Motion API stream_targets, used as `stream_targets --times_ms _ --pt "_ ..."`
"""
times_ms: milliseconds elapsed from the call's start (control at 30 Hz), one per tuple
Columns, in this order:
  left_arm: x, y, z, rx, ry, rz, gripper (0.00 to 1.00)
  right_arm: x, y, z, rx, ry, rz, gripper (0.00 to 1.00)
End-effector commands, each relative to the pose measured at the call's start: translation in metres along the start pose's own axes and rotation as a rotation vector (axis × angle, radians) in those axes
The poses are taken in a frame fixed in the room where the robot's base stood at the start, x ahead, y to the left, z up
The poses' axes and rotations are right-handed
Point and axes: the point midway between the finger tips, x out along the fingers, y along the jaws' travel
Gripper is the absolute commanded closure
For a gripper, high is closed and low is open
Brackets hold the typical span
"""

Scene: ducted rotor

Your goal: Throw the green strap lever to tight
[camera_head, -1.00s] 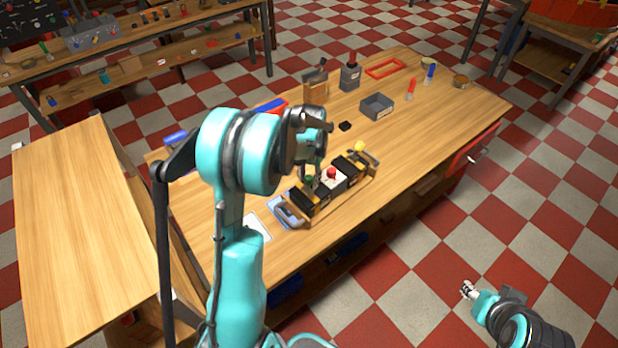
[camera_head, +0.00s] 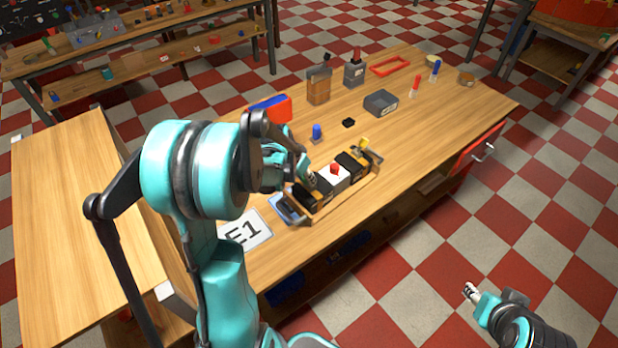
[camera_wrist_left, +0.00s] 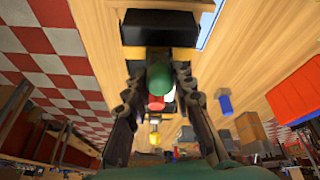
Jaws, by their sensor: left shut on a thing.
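The green lever knob (camera_wrist_left: 158,79) shows in the left wrist view, between the fingers of my left gripper (camera_wrist_left: 159,92). The gripper is shut on it. In the head view my left gripper (camera_head: 309,180) is at the left part of the black-and-yellow strap unit (camera_head: 325,184) and hides the green knob. A red knob (camera_head: 335,168) on a white block sits mid-unit, and a yellow knob (camera_head: 364,142) is at its far right end. The lever's exact tilt is hard to tell. My right gripper (camera_head: 470,292) hangs over the floor, away from the table; its fingers are too small to read.
The wooden table (camera_head: 430,150) also holds a grey bin (camera_head: 380,103), a red-and-blue box (camera_head: 271,108), a blue knob (camera_head: 317,132), a red frame (camera_head: 389,66) and an E1 card (camera_head: 244,231). Clear tabletop lies right of the strap unit.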

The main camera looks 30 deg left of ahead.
Motion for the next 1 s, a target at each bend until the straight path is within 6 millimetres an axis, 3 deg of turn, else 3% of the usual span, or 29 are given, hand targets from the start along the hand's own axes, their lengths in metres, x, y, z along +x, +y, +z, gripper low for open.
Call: stream_targets --times_ms 500,1000 --pt "0.003 -0.005 0.018 -0.010 0.285 0.075 1.00 0.031 0.000 0.022 0.000 0.000 0.000 0.60" --pt "0.001 -0.005 0.019 -0.008 0.320 0.086 1.00 0.033 0.000 0.024 0.000 0.000 0.000 0.60"
